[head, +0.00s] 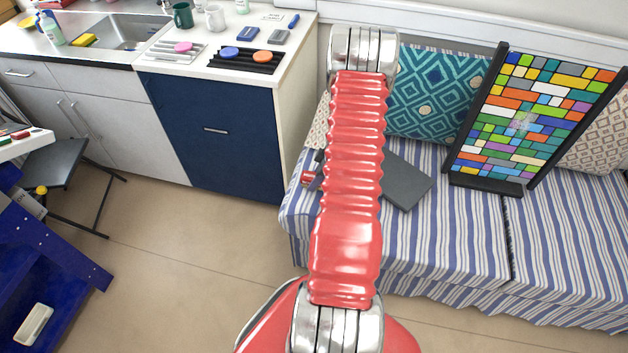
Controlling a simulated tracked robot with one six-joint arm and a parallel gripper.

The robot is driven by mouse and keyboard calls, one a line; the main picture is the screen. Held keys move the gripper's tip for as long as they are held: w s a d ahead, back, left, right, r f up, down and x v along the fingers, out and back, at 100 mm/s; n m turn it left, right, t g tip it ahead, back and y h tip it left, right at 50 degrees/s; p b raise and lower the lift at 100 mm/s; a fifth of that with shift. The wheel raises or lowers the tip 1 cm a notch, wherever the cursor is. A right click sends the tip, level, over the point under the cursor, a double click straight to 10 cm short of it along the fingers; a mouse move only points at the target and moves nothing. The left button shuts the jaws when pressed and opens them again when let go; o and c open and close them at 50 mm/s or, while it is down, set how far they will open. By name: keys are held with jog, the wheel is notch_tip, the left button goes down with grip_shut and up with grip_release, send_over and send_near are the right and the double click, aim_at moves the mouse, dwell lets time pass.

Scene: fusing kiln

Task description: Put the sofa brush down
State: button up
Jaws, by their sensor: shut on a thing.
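My red ribbed arm rises through the middle of the head view and covers part of the striped sofa (450,235). My gripper does not show; it is hidden behind the arm or out of frame. A small red and dark item (308,178) shows at the sofa's left end, partly covered by my arm. I cannot tell whether it is the sofa brush. No other thing in view can be clearly made out as the brush.
A dark grey flat panel (407,182) lies on the seat beside a teal cushion (437,85). A stained-glass panel in a black frame (525,125) leans on the sofa. The counter (290,70) holds mugs and black rods. Floor (190,250) left of the sofa is clear.

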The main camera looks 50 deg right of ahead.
jog(key=o, duration=1.3)
jog(key=shift+f, duration=0.1)
jog(key=v, duration=1.2)
